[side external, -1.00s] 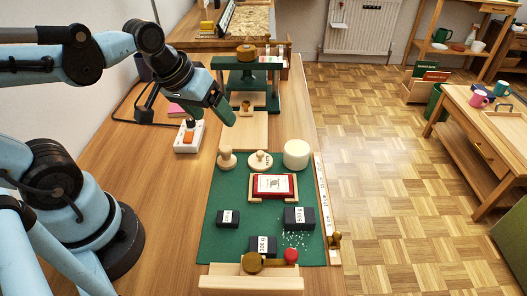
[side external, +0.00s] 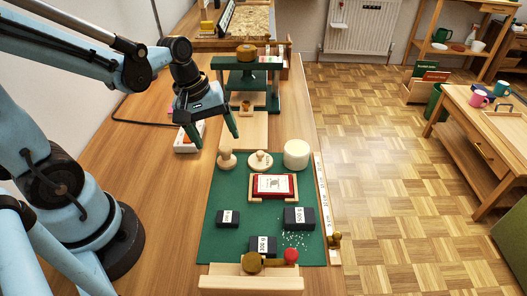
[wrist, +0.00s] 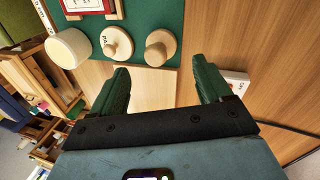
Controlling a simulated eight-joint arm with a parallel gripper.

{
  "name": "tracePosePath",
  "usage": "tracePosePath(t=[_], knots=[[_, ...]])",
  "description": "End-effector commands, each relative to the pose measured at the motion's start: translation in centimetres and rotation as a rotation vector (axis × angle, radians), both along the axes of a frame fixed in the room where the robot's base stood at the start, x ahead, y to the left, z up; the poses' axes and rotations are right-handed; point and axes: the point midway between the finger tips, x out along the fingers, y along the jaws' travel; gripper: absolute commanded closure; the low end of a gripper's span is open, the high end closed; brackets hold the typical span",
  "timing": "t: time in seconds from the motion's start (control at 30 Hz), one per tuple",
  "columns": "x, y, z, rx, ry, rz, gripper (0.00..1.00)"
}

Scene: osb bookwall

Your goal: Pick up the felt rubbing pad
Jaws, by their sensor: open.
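No label marks the felt rubbing pad, so I cannot tell which item it is. A wooden knob-handled piece (side external: 227,159), a pale disc with a knob and dark marks (side external: 260,160), and a thick cream cylinder (side external: 296,154) stand in a row along the mat's far edge. My gripper (side external: 217,140) is open and empty, in the air near the leftmost knob piece. In the wrist view the knob piece (wrist: 160,47) shows just beyond and between the fingertips; the disc (wrist: 116,43) and cylinder (wrist: 68,48) lie left of it.
The green mat (side external: 215,200) holds a red block in a wooden cradle (side external: 273,186) and dark labelled weights (side external: 299,217). A white switch box (side external: 187,136) lies left of my gripper. A green press (side external: 247,75) stands behind. Bare bench lies left of the mat.

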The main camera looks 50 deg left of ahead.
Motion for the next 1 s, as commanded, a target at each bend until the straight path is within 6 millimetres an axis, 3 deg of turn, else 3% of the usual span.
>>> tracePosePath(t=[0.33,0.73,1.0], knots=[[0.2,-0.2,-1.5,0.0,0.0,-0.001,0.22],[0.7,-0.7,-5.1,0.0,-0.001,-0.001,0.22],[0.8,-0.8,-5.9,0.0,-0.001,-0.001,0.22]])
